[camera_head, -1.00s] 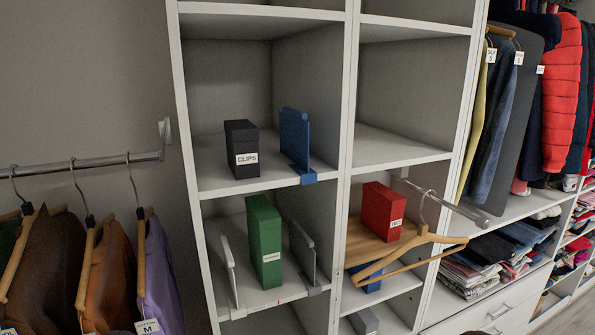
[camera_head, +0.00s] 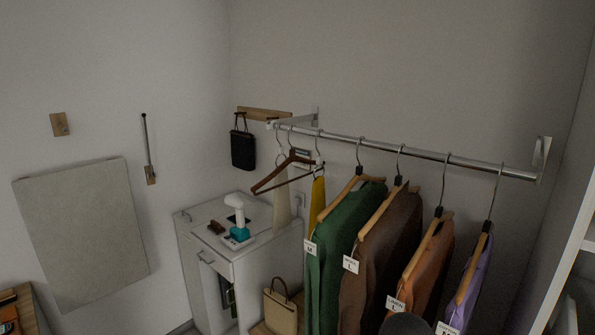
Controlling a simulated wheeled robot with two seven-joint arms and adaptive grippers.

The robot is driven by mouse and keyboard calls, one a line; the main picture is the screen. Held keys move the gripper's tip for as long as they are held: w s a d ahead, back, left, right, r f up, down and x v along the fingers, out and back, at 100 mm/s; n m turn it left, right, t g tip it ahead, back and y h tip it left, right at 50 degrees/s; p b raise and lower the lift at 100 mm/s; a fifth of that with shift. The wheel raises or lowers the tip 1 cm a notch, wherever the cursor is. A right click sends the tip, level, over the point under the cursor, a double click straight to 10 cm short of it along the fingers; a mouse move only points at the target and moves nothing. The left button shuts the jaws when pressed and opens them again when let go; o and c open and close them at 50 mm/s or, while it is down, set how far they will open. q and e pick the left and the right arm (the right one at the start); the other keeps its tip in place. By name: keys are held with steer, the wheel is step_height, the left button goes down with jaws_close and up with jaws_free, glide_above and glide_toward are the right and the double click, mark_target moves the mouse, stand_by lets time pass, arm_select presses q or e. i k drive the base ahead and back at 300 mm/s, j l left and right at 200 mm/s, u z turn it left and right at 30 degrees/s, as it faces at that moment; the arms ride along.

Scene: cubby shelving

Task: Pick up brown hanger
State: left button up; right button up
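A dark brown hanger (camera_head: 284,172) hangs by its metal hook near the left end of the wall rail (camera_head: 420,155). It is bare, with no garment on it. Its lower left end points out over the white cabinet. Neither of my grippers shows in the head view.
Green (camera_head: 347,245), brown, orange and purple (camera_head: 468,282) garments hang along the rail to the right. A white cabinet (camera_head: 199,245) with a teal and white device (camera_head: 238,222) stands below. A black bag (camera_head: 243,148) hangs on the wall. A tan handbag (camera_head: 281,308) sits low in front.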

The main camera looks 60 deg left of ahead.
mark_target(293, 157)
steer(key=u, duration=2.15)
steer(key=z, duration=3.45)
steer(key=u, duration=3.3)
